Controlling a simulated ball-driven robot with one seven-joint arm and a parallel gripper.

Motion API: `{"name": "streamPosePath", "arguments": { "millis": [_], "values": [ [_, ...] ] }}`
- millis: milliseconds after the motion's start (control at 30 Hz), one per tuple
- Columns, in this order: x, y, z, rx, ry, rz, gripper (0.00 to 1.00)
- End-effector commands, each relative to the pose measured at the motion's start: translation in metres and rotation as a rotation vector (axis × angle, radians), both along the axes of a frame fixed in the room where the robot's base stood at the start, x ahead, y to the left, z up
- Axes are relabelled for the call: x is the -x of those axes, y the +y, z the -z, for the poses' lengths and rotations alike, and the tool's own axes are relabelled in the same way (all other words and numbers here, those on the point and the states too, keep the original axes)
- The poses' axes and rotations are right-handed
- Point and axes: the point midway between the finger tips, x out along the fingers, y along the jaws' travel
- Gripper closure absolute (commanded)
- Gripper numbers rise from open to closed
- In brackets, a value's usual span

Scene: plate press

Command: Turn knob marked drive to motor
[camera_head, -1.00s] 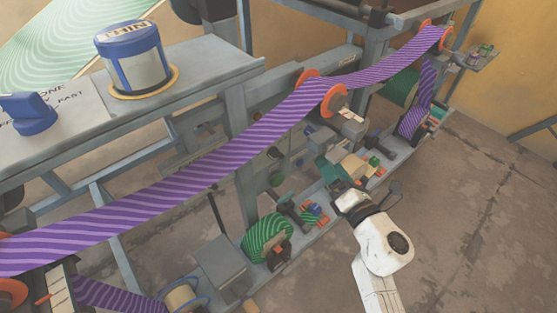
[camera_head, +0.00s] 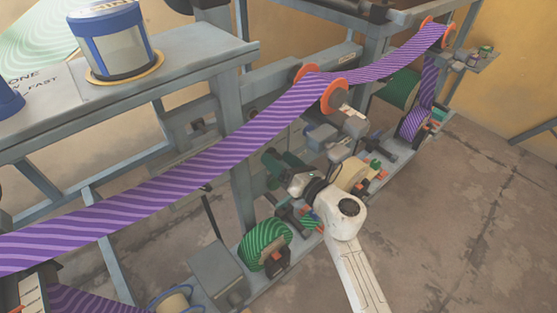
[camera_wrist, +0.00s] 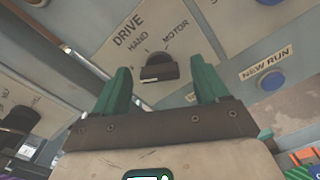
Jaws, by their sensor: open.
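The drive knob (camera_wrist: 158,70) is a dark knob with a bar grip on a pale plate (camera_wrist: 118,62) lettered DRIVE, with HAND at its upper left and MOTOR at its upper right in the wrist view. Its exact pointing is hard to tell. My gripper (camera_wrist: 163,82) has two green fingers spread apart, one on each side of the knob in this view, with nothing between them that they touch visibly. In the head view my gripper (camera_head: 288,170) is at the machine's lower frame, below the purple striped web, and the knob cannot be made out there.
A blue button (camera_wrist: 271,79) labelled NEW RUN is right of the knob. The purple striped web (camera_head: 180,185) runs diagonally above my arm. A green striped roll (camera_head: 264,245) sits low on the machine. Open floor (camera_head: 450,220) lies to the right.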

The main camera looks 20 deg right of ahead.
Motion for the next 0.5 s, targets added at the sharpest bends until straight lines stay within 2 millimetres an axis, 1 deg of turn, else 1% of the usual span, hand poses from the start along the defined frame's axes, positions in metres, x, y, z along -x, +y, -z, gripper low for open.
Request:
{"name": "streamPosePath", "arguments": {
  "millis": [33,167,433,500],
  "values": [
    [-0.0045,0.0016,0.0002,0.001,-0.002,0.000,0.27],
    [-0.0102,0.0039,0.0000,0.000,0.000,-0.001,0.27],
    [-0.0111,0.0042,-0.0004,0.000,0.000,-0.001,0.27],
    [-0.0110,0.0041,-0.0004,0.000,0.000,0.000,0.32]
  ]
}}
